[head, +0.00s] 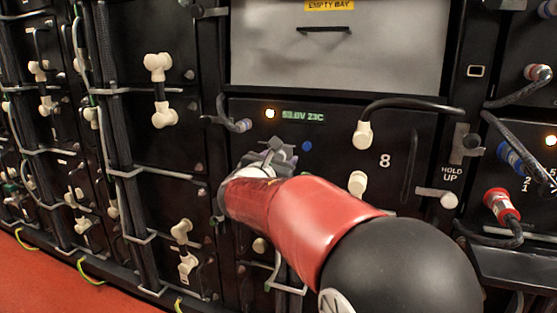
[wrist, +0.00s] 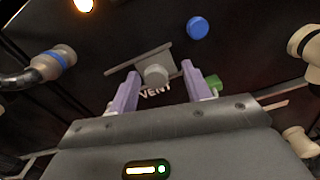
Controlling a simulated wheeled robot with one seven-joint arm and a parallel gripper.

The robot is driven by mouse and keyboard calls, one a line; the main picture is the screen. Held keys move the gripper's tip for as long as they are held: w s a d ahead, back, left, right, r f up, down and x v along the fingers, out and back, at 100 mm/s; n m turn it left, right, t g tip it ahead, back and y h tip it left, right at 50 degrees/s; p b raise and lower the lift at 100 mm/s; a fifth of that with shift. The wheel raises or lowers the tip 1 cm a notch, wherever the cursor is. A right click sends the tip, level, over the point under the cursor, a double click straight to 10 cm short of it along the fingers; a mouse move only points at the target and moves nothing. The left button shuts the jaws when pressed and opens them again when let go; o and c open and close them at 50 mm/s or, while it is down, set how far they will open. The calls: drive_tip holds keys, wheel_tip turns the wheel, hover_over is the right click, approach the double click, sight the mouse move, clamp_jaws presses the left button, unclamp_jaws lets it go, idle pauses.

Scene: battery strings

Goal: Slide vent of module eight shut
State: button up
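The module eight panel (head: 330,130) is black, with a white "8", an amber lamp and a green readout in the head view. Its vent slide (wrist: 140,61) is a grey slanted plate with a round grey knob (wrist: 156,76) in the wrist view, above the partly covered "VENT" lettering. My gripper (wrist: 160,71) is open, its two pale purple fingers on either side of the knob with gaps visible. I cannot tell how deep the knob sits between them. In the head view my gripper (head: 262,165) is at the panel's left part and hides much of the vent.
A blue button (wrist: 197,28) is up and right of the vent. A cable plug (wrist: 55,62) is at the left. A black cable (head: 410,103) with a white connector and a white "HOLD UP" lever (head: 437,197) are at the right. An empty bay (head: 335,50) is above.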

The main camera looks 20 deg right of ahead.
drive_tip(key=shift+a, duration=0.1)
drive_tip(key=v, duration=0.7)
drive_tip(key=shift+s, duration=0.3)
drive_tip(key=shift+s, duration=0.1)
drive_tip(key=s+d+f+m+g+y+p, duration=0.1)
drive_tip(key=s+d+f+m+g, duration=0.25)
drive_tip(key=s+m, duration=0.3)
drive_tip(key=s+d+f+m+g+y+p, duration=0.1)
drive_tip(key=s+d+f+m+g+p, duration=0.2)
drive_tip(key=s+d+m, duration=0.4)
drive_tip(key=s+a+f+m+g+y, duration=0.1)
drive_tip(key=s+a+f+m+y, duration=0.2)
drive_tip(key=s+a+m+y, duration=0.1)
drive_tip(key=s+a+f+m+g+y+p, duration=0.1)
drive_tip(key=s+a+f+m+y, duration=0.2)
drive_tip(key=s+a+m, duration=0.3)
drive_tip(key=s+m+y, duration=0.1)
drive_tip(key=s+m, duration=0.2)
drive_tip(key=s, duration=0.2)
drive_tip(key=shift+f+y, duration=0.2)
drive_tip(key=shift+y, duration=0.1)
